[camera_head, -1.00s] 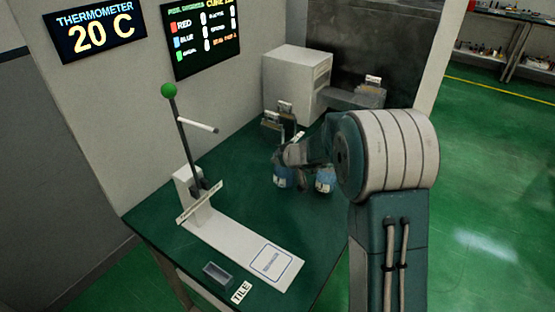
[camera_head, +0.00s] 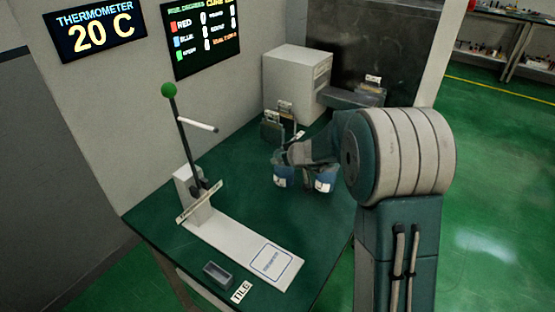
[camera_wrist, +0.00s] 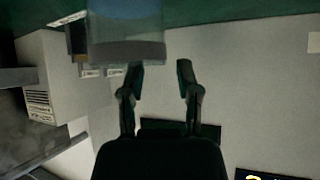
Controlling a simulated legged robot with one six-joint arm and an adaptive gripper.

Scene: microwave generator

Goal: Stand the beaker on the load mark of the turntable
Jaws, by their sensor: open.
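A clear beaker with a blue band (camera_wrist: 126,40) is just beyond the fingertips, to the left of the gap, overlapping the left fingertip in the picture.
A white box unit (camera_head: 297,84) stands at the back, with a dark grey block (camera_head: 352,99) beside it. A stand with a green ball (camera_head: 169,90) and a long white base (camera_head: 235,240) fills the left front. A small grey tray (camera_head: 217,274) lies at the front edge.

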